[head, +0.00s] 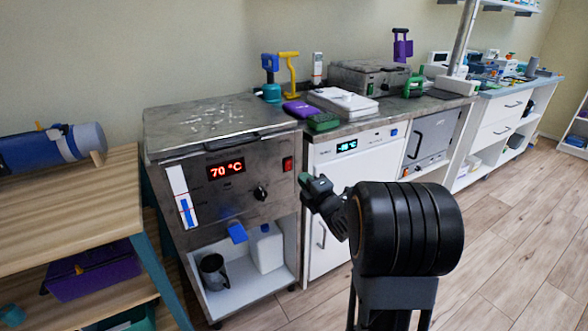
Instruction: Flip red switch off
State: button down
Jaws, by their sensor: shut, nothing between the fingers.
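The red switch (287,164) is on the right part of the front panel of a grey metal heating unit (214,207). It looks lit, but its exact tilt is too small to tell. The unit's red display (226,169) reads 70 °C, and a black knob (260,193) sits below and left of the switch. My gripper (304,180) is shut and empty, a little right of and below the switch in the picture. I see no contact with the switch, and the gap in depth is hard to judge.
A white cabinet (330,223) with a blue display stands right of the unit. A wooden table (60,217) with a blue roll stands at left. A jug (213,271) and a white canister (267,248) sit on the unit's lower shelf. The floor (510,250) at right is clear.

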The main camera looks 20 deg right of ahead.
aim_at(289, 162)
jog(key=shift+w+a+r+b, duration=0.15)
jog(key=shift+w, duration=0.95)
jog(key=shift+w+a+r+b, duration=0.1)
jog(key=shift+w+a, duration=0.05)
jog(key=shift+w, duration=1)
jog(key=shift+w+a+r+b, duration=0.15)
jog(key=shift+w, duration=0.95)
